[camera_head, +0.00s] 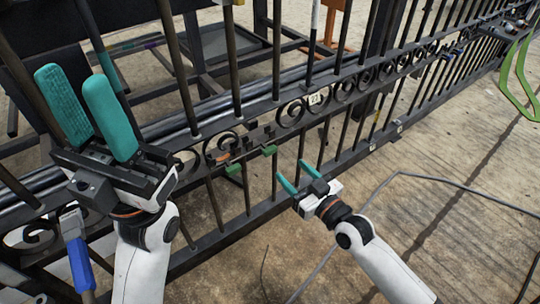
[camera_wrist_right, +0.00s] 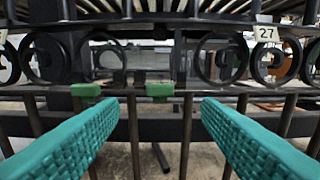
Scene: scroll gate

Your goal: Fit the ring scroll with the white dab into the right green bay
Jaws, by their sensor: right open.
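Two green bay blocks sit on the gate's scroll band: a right one (camera_head: 269,150) and a left one (camera_head: 233,170). Both also show in the right wrist view, the right one (camera_wrist_right: 160,90) and the left one (camera_wrist_right: 85,90). Dark ring scrolls (camera_wrist_right: 220,60) flank the bays. I cannot make out a white dab on any scroll. My right gripper (camera_head: 296,175) is open and empty, just in front of the gate, to the lower right of the bays. My left gripper (camera_head: 73,75) is raised at the left, its fingers apart with nothing visible between them.
The black gate (camera_head: 345,92) with upright bars crosses the view diagonally. A number tag (camera_head: 315,99) hangs on the scroll band. A blue-handled tool (camera_head: 75,245) is at lower left. A cable (camera_head: 430,178) crosses the open floor at right. A green loop (camera_head: 522,75) is at far right.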

